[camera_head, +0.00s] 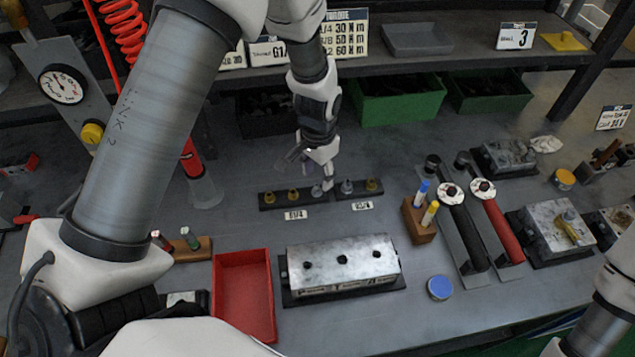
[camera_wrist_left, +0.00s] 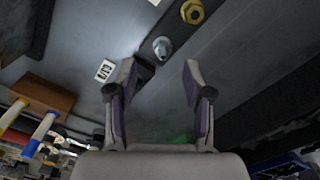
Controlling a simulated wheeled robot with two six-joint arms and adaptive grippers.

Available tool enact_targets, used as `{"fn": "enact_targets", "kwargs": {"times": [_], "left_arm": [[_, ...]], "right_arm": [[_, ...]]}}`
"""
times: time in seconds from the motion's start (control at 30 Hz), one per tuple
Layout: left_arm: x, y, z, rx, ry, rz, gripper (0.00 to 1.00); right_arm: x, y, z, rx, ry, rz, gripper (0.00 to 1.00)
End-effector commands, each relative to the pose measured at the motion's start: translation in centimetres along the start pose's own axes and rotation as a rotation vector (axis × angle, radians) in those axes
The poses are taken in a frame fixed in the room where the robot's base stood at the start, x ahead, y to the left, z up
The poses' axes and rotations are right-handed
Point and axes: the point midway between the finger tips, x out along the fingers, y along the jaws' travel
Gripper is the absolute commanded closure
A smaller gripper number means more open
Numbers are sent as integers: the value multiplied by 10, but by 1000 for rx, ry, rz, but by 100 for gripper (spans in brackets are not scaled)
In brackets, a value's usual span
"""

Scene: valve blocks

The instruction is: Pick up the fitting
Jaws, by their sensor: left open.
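Several fittings, some brass and some silver, stand upright in a dark rack on the bench. In the head view I see a left silver fitting (camera_head: 316,190), a right silver fitting (camera_head: 347,186), and a brass fitting (camera_head: 371,184) at the right end. My left gripper (camera_head: 310,170) hangs just above and behind the rack, open and empty. In the left wrist view, a silver fitting (camera_wrist_left: 162,48) and a brass fitting (camera_wrist_left: 192,11) lie beyond the spread fingers of my left gripper (camera_wrist_left: 158,82), touching neither. My right gripper is out of view.
A metal block (camera_head: 343,267) with holes and a red tray (camera_head: 243,300) stand in front of the rack. A wooden holder (camera_head: 418,221) with blue and yellow tools and two torque wrenches (camera_head: 490,220) are to the right. Green bins (camera_head: 398,104) stand behind, under a shelf.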

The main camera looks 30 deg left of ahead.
Motion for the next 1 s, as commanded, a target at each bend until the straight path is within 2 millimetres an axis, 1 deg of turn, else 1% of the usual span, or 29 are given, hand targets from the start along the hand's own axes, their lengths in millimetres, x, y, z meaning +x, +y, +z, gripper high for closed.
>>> {"fn": "enact_targets", "kwargs": {"times": [0.13,0.23,0.33,0.47,0.5,0.57,0.6,0.63,1.0], "left_arm": [[24,1,4,0,-4,2,49],[41,1,3,0,-2,1,49],[46,1,3,-1,0,1,49],[47,1,3,-1,0,0,49],[46,1,3,-1,0,0,56],[46,1,3,-1,0,0,78],[46,1,3,-1,0,0,92],[46,1,3,-1,0,0,100],[45,0,3,-1,1,0,100]], "right_arm": [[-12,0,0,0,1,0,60],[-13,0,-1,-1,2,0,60],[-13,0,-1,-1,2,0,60],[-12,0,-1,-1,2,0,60],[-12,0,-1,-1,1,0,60],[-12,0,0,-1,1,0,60],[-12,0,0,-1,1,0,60],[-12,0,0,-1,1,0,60],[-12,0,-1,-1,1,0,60]]}}
